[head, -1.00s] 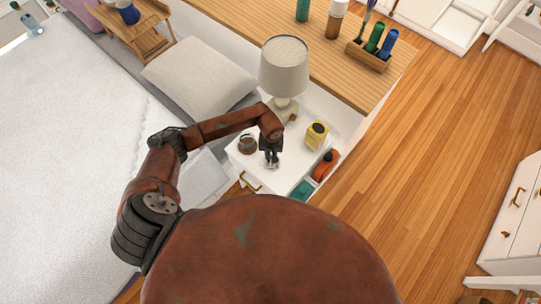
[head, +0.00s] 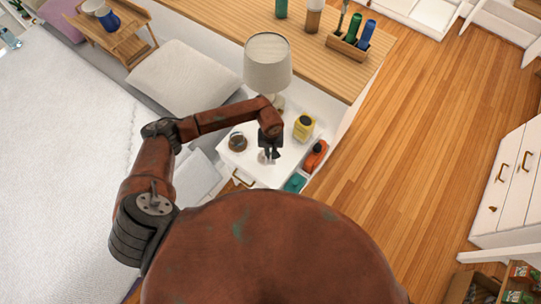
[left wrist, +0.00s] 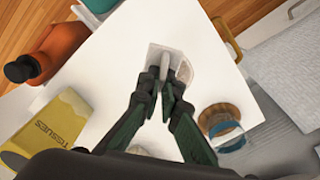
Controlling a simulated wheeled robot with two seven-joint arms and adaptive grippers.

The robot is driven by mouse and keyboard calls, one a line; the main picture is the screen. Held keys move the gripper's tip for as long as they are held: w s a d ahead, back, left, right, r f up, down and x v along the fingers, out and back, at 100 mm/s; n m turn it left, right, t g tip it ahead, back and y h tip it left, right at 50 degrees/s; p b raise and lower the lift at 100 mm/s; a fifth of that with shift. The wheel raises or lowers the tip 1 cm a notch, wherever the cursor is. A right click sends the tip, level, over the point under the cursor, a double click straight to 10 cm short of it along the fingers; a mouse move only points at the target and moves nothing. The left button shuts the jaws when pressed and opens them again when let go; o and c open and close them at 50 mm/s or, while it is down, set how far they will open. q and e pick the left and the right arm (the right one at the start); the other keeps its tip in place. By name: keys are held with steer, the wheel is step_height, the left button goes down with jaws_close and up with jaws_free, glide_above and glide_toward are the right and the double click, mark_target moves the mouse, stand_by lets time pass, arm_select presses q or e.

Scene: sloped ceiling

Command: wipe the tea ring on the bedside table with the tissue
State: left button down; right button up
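The white bedside table (head: 232,161) stands beside the bed, and its top fills the middle of the left wrist view (left wrist: 118,62). My left gripper (head: 269,153) is low over the tabletop. In the left wrist view its fingers (left wrist: 164,84) come together on a pinched ridge of the white tissue (left wrist: 156,52), which lies spread against the tabletop. A faint tan curved mark, looking like the tea ring (left wrist: 189,72), shows at the tissue's right edge; the tissue hides part of it. My right gripper is in neither view.
A glass cup of tea (head: 237,142), a yellow tissue box (head: 304,127) and a lamp (head: 267,62) stand on the table around the gripper. An orange bottle (head: 316,155) and a teal item (head: 295,183) are at the table's right side. Open floor lies right.

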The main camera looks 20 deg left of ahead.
arm_select(q)
steer(key=shift+a+r+p, duration=0.1)
steer(key=shift+r+p, duration=0.45)
steer(key=shift+r, duration=0.85)
steer(key=shift+r, duration=0.1)
